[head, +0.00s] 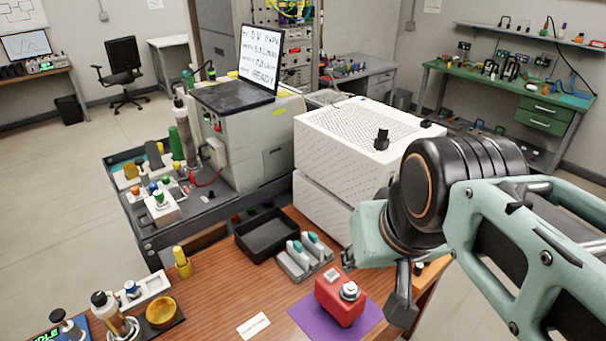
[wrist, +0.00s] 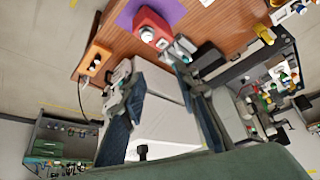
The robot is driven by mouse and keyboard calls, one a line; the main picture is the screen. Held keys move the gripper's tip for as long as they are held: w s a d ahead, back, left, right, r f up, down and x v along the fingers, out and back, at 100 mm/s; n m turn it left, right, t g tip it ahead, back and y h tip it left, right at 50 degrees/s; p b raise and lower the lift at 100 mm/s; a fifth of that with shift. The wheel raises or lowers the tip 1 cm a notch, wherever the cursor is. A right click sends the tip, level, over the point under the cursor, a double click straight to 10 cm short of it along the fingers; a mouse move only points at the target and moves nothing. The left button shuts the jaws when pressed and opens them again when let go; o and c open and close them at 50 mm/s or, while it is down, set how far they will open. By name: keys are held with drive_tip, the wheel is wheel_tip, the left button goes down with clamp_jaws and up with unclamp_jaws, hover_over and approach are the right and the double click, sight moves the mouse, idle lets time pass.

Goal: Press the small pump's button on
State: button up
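A red box (head: 341,300) with a round silver knob and a small white patch on top sits on a purple mat (head: 305,316) at the table's front. It may be the small pump; no readable label confirms this. It also shows at the top of the wrist view (wrist: 152,24). An orange box (wrist: 95,61) with a dark round part on top and a cable stands near the table edge, mostly hidden by my gripper in the head view. My gripper (head: 376,283) is open and empty, above and behind the red box. In the wrist view its fingers (wrist: 150,72) are spread apart.
A black tray (head: 268,236) and a grey holder with teal-topped pieces (head: 303,260) stand behind the red box. A large white perforated box (head: 345,150) rises close behind my gripper. A white card (head: 253,326) lies on the wooden table, with bare wood around it.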

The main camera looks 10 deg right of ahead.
clamp_jaws()
idle(1.2)
